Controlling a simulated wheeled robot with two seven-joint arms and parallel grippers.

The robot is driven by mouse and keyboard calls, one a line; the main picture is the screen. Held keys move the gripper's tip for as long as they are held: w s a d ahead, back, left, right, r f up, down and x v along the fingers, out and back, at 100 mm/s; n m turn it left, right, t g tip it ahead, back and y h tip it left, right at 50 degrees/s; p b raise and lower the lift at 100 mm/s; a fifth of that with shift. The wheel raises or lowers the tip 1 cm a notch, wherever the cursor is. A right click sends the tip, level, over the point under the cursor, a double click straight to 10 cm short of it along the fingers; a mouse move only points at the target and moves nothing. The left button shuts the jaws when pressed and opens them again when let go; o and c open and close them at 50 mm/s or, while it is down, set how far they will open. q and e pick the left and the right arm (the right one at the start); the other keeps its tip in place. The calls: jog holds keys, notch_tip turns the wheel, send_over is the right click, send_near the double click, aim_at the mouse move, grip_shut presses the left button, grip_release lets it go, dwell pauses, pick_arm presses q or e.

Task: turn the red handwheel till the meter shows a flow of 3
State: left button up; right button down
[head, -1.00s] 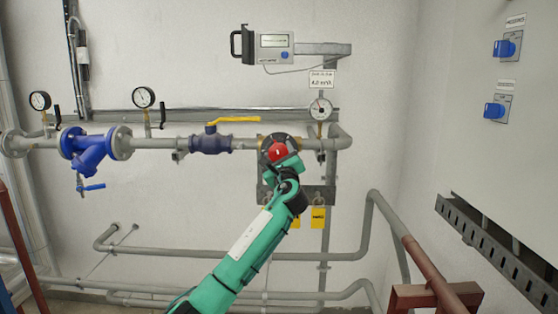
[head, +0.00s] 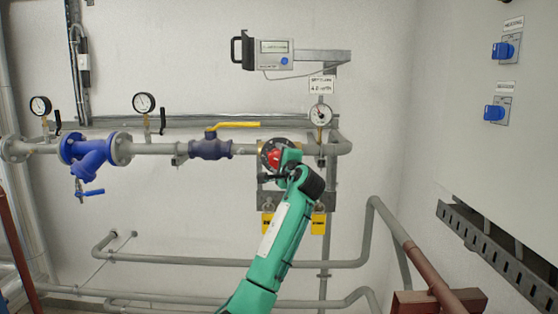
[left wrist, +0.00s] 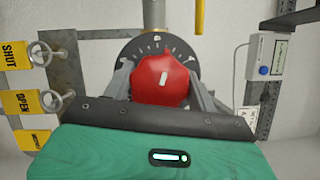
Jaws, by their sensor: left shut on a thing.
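The red handwheel (head: 273,157) sits on a dark round dial plate on the grey pipe, partly hidden by my gripper in the head view. In the left wrist view the red handwheel (left wrist: 162,80) shows a white mark and lies between the two grey fingers. My left gripper (head: 276,160) is shut on it; the gripper also shows in the left wrist view (left wrist: 160,88). My right gripper is out of view.
Left of the wheel are a yellow-handled valve (head: 211,148), a blue strainer (head: 88,151) and two gauges. Yellow tags (head: 318,222) hang below the wheel. Grey pipes run low along the wall, and a brown pipe (head: 432,268) stands at right.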

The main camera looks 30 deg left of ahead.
pick_arm(q)
jog(key=shift+n, duration=0.5)
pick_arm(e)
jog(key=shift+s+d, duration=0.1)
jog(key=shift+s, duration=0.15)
pick_arm(q)
jog(key=shift+f, duration=0.1)
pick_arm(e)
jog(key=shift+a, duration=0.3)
pick_arm(q)
jog(key=o, duration=1)
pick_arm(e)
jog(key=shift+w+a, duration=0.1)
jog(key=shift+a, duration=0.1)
pick_arm(q)
jog(key=shift+s+d, duration=0.1)
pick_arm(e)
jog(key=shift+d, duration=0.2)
